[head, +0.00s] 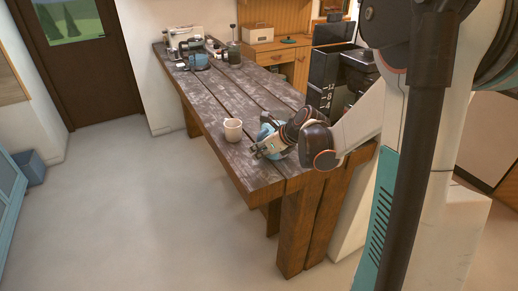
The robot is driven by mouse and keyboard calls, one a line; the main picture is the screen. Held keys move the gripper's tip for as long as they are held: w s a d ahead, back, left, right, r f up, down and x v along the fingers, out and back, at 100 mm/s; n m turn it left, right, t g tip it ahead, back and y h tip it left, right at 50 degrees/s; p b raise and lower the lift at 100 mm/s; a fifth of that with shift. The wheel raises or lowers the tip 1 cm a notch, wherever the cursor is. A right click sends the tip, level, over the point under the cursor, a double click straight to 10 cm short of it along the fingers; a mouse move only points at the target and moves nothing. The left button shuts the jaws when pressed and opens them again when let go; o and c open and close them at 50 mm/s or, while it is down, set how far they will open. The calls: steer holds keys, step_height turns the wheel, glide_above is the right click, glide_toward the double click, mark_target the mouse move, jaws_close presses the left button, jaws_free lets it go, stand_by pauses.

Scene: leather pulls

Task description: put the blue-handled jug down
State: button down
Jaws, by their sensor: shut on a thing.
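In the head view, my gripper (262,151) is low over the near end of the wooden table (222,110). It is shut on a blue thing (266,130), likely the blue-handled jug, which shows only in part behind my gripper and wrist. Its handle and base are hidden, so I cannot tell whether it touches the table top. A cream cup (233,130) stands upright on the table just left of my gripper, apart from it.
At the table's far end stand a pale machine (184,40), a blue item (199,62) and a dark green container (233,52). A dark cabinet (322,85) stands right of the table. The table's middle is clear. Its near edge lies close to my gripper.

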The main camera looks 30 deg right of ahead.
steer(key=shift+f, duration=0.15)
steer(key=c, duration=1.6)
jaws_free()
steer(key=shift+o, duration=0.2)
steer(key=shift+r, duration=0.25)
steer(key=p+v, duration=0.3)
steer(key=v, duration=0.9)
steer(key=shift+f, duration=0.1)
